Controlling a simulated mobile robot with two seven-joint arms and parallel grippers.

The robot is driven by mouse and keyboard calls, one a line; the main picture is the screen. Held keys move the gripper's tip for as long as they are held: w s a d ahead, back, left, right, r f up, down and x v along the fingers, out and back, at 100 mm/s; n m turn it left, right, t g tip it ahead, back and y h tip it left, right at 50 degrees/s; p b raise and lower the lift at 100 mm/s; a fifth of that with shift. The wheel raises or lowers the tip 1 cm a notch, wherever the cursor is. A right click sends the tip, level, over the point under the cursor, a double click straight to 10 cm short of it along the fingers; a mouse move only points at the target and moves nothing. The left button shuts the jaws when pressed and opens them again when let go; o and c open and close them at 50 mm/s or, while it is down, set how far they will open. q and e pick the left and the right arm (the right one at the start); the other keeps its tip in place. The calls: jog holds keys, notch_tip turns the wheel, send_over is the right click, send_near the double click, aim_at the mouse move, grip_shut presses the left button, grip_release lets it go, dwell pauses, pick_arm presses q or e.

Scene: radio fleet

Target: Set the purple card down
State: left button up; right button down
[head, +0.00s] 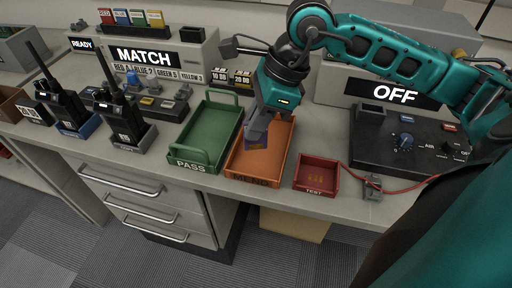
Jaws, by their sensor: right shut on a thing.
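My right gripper (257,136) reaches in from the upper right and points down over the orange tray (281,156). It is shut on the purple card (249,145). I cannot tell whether the card touches the tray floor. My left gripper is not in view.
The green PASS tray (178,155) stands left of the orange tray, and the red TEST tray (318,187) to its right, with a red cable (405,186) beside it. Radios (122,122) stand in chargers at left.

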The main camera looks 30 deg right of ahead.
aim_at(255, 149)
notch_tip(255, 149, down, 3)
jog(key=shift+r, duration=0.15)
notch_tip(255, 149, down, 3)
jog(key=shift+f+b, duration=0.2)
jog(key=shift+b, duration=0.1)
jog(key=shift+f, duration=0.25)
jog(key=shift+f+b, duration=0.2)
jog(key=shift+b, duration=0.1)
jog(key=c, duration=1.1)
grip_release()
jog(key=shift+r, duration=0.1)
